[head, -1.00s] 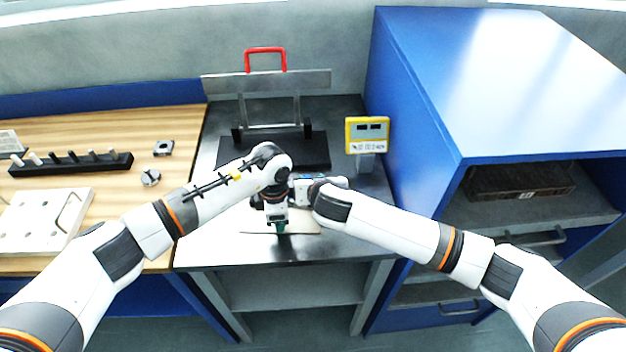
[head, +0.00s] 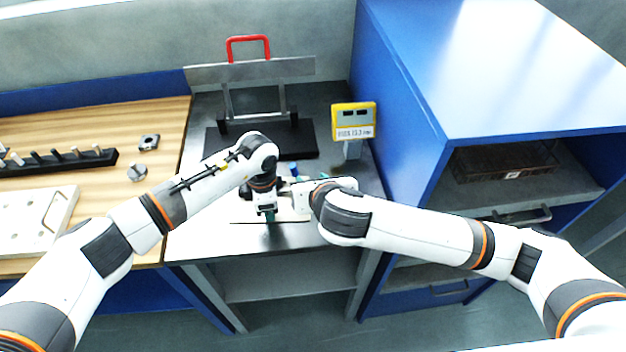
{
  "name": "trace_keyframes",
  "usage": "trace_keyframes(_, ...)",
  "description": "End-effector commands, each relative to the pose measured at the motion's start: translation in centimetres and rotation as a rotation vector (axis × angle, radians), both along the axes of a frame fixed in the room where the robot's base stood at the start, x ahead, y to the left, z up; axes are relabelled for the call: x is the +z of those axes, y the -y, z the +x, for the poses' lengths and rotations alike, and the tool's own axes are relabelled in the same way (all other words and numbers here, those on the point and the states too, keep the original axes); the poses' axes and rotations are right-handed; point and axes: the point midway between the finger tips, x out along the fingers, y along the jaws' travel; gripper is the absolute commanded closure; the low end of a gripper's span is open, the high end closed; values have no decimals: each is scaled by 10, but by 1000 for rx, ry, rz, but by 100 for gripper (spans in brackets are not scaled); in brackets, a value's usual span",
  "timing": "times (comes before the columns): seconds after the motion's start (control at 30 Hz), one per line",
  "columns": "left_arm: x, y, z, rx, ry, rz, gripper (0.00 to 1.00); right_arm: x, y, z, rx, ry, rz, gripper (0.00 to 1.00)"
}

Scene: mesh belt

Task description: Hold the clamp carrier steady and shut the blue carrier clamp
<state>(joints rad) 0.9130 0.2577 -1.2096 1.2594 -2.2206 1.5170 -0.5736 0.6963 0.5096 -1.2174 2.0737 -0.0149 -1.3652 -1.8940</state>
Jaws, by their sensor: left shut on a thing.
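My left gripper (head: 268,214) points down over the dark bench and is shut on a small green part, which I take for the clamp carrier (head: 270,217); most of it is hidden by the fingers. My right gripper (head: 290,190) reaches in from the right, close beside the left wrist. Its fingertips are partly covered, so its opening cannot be told. A small blue piece, likely the blue carrier clamp (head: 295,171), shows just behind the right gripper. Whether the clamp is open or shut, and whether the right gripper touches it, cannot be seen.
Behind stands a press frame with a red handle (head: 248,39) over a black base. A yellow display (head: 353,121) and a blue cabinet (head: 400,90) stand at the right. A wooden bench (head: 110,180) with a black peg rack (head: 60,163) lies left.

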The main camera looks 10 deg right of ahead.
Motion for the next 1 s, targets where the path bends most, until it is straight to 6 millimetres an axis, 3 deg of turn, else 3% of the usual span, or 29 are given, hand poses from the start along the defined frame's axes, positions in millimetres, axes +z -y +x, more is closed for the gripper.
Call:
trace_keyframes(0.27, 0, 0, 0, 0, 1, -1, 100, 0, 0, 0, 0, 0, 0, 62)
trace_keyframes(0.3, 0, 0, 0, 0, 1, -1, 74, 0, 0, 0, 0, 0, 0, 62)
trace_keyframes(0.43, 0, 0, 0, 0, 0, -1, 52, 0, 0, 0, 0, 0, 0, 62)
trace_keyframes(0.77, 3, 0, 0, 0, 1, -1, 51, 0, 0, 0, 0, 0, 0, 62)
trace_keyframes(1.0, 39, 0, 1, -1, 5, -2, 51, 0, 0, 0, 0, 0, 0, 62)
